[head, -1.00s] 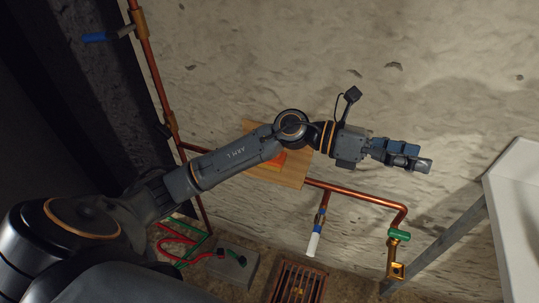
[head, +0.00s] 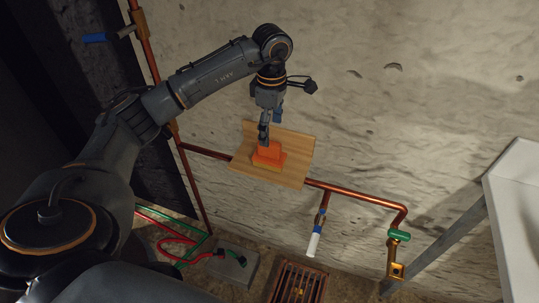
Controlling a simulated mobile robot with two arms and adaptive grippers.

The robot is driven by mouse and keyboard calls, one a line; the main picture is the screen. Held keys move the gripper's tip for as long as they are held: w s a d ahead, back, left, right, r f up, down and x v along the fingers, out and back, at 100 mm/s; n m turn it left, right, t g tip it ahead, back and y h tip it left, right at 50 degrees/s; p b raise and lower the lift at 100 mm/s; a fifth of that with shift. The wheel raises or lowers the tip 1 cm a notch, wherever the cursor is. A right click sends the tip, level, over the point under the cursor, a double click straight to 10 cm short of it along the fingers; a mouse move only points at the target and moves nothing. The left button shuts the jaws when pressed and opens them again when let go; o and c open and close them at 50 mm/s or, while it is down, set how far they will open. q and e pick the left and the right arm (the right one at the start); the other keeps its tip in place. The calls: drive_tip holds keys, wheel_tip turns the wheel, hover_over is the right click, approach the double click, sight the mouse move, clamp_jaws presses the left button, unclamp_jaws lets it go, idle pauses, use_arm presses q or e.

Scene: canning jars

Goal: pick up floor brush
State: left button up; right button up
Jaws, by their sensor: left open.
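The floor brush (head: 268,155) looks like an orange, block-shaped piece lying on a small wooden shelf (head: 292,172) against the wall. My left gripper (head: 268,132) points down just above and behind the brush. Its jaws are open, and one dark finger reaches close to the brush's upper edge. I cannot tell whether that finger touches it. The far side of the brush is partly hidden by the finger. My right gripper is not in view.
A copper pipe (head: 355,195) runs along the wall beside the shelf, with a white-ended branch (head: 314,243) and a green-handled valve (head: 399,236). A white basin (head: 515,205) stands at right. A floor grate (head: 297,283) and red and green hoses lie below.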

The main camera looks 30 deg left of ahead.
sight(271, 142)
use_arm(q)
wheel_tip(271, 142, down, 4)
drive_tip(key=shift+f, duration=0.1)
drive_tip(key=f, duration=0.3)
drive_tip(key=f+p, duration=0.1)
drive_tip(key=shift+s+f, duration=0.15)
drive_tip(key=shift+s, duration=0.2)
drive_tip(key=shift+f, duration=0.45)
drive_tip(key=c, duration=1.3)
drive_tip(key=shift+r, duration=0.1)
